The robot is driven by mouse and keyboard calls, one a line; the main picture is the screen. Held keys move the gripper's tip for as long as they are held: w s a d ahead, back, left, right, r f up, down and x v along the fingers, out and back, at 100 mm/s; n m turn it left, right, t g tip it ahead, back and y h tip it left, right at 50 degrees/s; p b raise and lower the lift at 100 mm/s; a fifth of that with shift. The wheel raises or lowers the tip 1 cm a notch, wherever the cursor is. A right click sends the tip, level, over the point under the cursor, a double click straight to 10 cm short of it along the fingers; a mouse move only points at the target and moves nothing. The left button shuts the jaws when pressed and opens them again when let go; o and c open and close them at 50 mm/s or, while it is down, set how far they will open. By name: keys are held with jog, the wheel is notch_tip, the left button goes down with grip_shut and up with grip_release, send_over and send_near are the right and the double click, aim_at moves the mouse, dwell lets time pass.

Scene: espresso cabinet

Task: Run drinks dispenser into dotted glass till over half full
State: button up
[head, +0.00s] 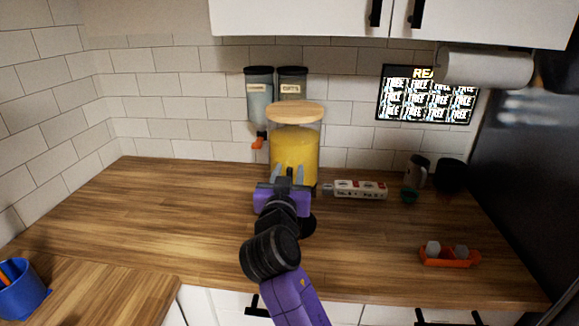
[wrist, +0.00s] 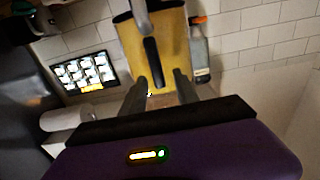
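The drinks dispenser (head: 295,145) is a clear jar of yellow drink with a wooden lid, standing against the back wall. In the wrist view its yellow body (wrist: 172,45) fills the top middle, turned over, with a grey and black tap-like part (wrist: 152,62) in front. My gripper (head: 287,175) is in front of the dispenser's lower part and hides it. In the wrist view my gripper's fingers (wrist: 159,92) are apart with nothing between them; the black part lies beyond the tips. I cannot make out a dotted glass in either view.
Two wall canisters (head: 259,100) hang left of and behind the dispenser. An orange holder (head: 449,257) sits front right.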

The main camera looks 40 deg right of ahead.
jog(key=shift+w+d, duration=0.4)
jog(key=shift+d, duration=0.15)
grip_shut()
dwell(1.1)
